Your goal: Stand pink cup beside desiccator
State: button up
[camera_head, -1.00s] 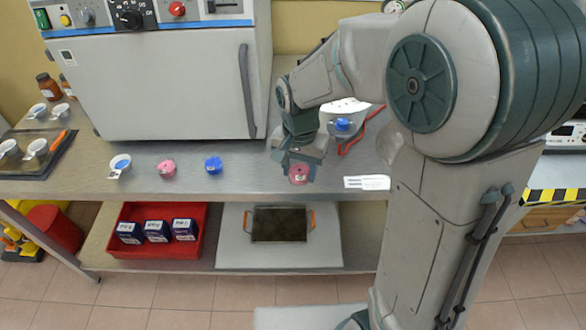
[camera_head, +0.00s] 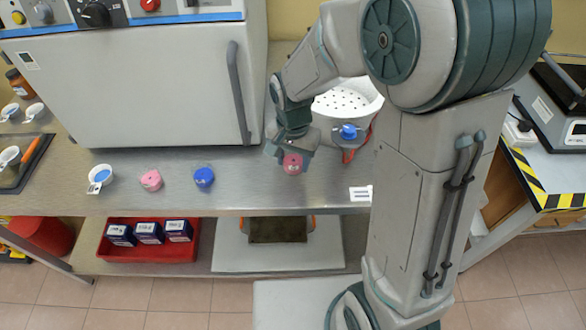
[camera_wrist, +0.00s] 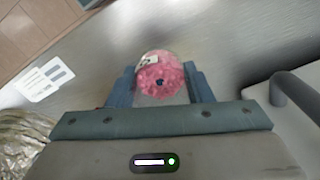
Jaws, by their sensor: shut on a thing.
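My gripper (camera_head: 290,158) is shut on a pink cup (camera_head: 293,164) at the counter's front part, right of the grey cabinet. In the wrist view the pink cup (camera_wrist: 160,76) sits between the two blue-grey fingers, its speckled pink top facing the camera. I cannot tell whether its base touches the counter. The desiccator (camera_head: 345,103), a pale round vessel with a perforated white plate and a blue knob in front, stands behind and right of my gripper, partly hidden by my arm. A second pink cup (camera_head: 151,180) stands on the counter at left.
A blue cup (camera_head: 204,178) and a white cup with a blue inside (camera_head: 101,177) stand left on the counter (camera_head: 240,190). The grey cabinet (camera_head: 150,95) rises behind them. A white label card (camera_head: 360,194) lies right of my gripper. A red tray (camera_head: 195,247) is on the lower shelf.

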aim_at(293, 179)
jog(key=shift+f, duration=2.25)
jog(key=shift+f, duration=0.2)
jog(key=o, duration=1)
jog(key=shift+r, duration=0.1)
notch_tip(293, 179, up, 12)
jog(key=shift+r, duration=0.15)
jog(key=s+d+r+n+t, duration=0.1)
jog(key=s+d+r+n, duration=0.1)
jog(key=s+d, duration=0.4)
jog(key=s+d+r+n+t, duration=0.1)
jog(key=s+d+r+n, duration=0.1)
jog(key=s+d, duration=0.4)
jog(key=shift+s+r+n+t, duration=0.25)
jog(key=shift+r+n+t, duration=0.05)
jog(key=shift+r+t, duration=0.15)
